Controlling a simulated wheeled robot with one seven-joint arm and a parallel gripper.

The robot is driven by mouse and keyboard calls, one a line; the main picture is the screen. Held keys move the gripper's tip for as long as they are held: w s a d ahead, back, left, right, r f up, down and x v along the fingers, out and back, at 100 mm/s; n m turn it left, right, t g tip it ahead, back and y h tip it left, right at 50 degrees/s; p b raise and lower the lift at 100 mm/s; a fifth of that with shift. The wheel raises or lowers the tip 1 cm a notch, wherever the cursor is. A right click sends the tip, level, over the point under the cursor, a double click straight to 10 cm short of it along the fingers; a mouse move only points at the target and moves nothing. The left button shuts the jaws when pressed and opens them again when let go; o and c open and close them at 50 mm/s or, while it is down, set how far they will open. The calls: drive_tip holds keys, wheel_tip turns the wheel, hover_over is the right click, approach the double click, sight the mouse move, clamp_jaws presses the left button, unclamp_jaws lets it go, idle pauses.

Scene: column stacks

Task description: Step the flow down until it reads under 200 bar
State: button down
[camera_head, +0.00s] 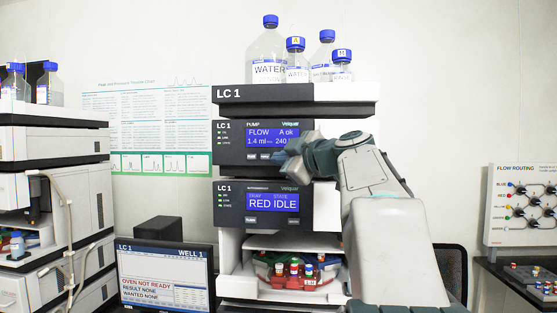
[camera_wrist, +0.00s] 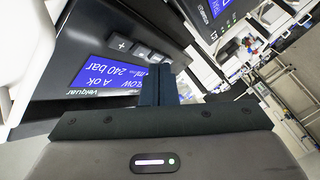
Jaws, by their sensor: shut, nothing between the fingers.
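The pump module (camera_head: 230,140) of the LC 1 stack has a blue display (camera_head: 272,137) reading FLOW, A ok, 1.4 ml and 240; the arm covers its right end. In the wrist view the same display (camera_wrist: 105,80) is upside down and reads 240 bar. A row of small buttons runs along the panel, with a plus button (camera_wrist: 121,46) and others beside it. My gripper (camera_head: 288,157) is shut and empty at the pump's lower right. In the wrist view its fingertips (camera_wrist: 160,72) are close to the buttons; I cannot tell whether they touch.
Below the pump, another module (camera_head: 230,205) reads RED IDLE. Water bottles (camera_head: 268,55) stand on the stack's top. A monitor (camera_head: 165,278) reads OVEN NOT READY. Coloured vials (camera_head: 295,268) sit in the bay below. Another instrument stack (camera_head: 50,145) stands at left.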

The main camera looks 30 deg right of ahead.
drive_tip(key=s+a+b, duration=0.1)
drive_tip(key=s+b, duration=0.1)
drive_tip(key=s+a+b, duration=0.1)
drive_tip(key=s, duration=0.1)
drive_tip(key=shift+a, duration=0.3)
idle(0.6)
drive_tip(key=s+a+f+m+g, duration=0.2)
drive_tip(key=a+f+g, duration=0.15)
drive_tip(key=f, duration=0.55)
drive_tip(key=s+a+f+m+g, duration=0.25)
drive_tip(key=a+f, duration=0.25)
drive_tip(key=f, duration=0.3)
drive_tip(key=s+a+f+m+g, duration=0.2)
drive_tip(key=a+f+m, duration=0.15)
drive_tip(key=f, duration=0.55)
drive_tip(key=s+a+f+m+g+h, duration=0.1)
drive_tip(key=s+f+m+g, duration=0.1)
drive_tip(key=s+f, duration=0.6)
drive_tip(key=s+a+f+m+g+h, duration=0.2)
drive_tip(key=s+f, duration=0.6)
drive_tip(key=f, duration=0.5)
drive_tip(key=shift+s+a+f+g+h, duration=0.3)
drive_tip(key=shift+s+f+g, duration=0.1)
drive_tip(key=shift+g, duration=0.5)
idle(1.1)
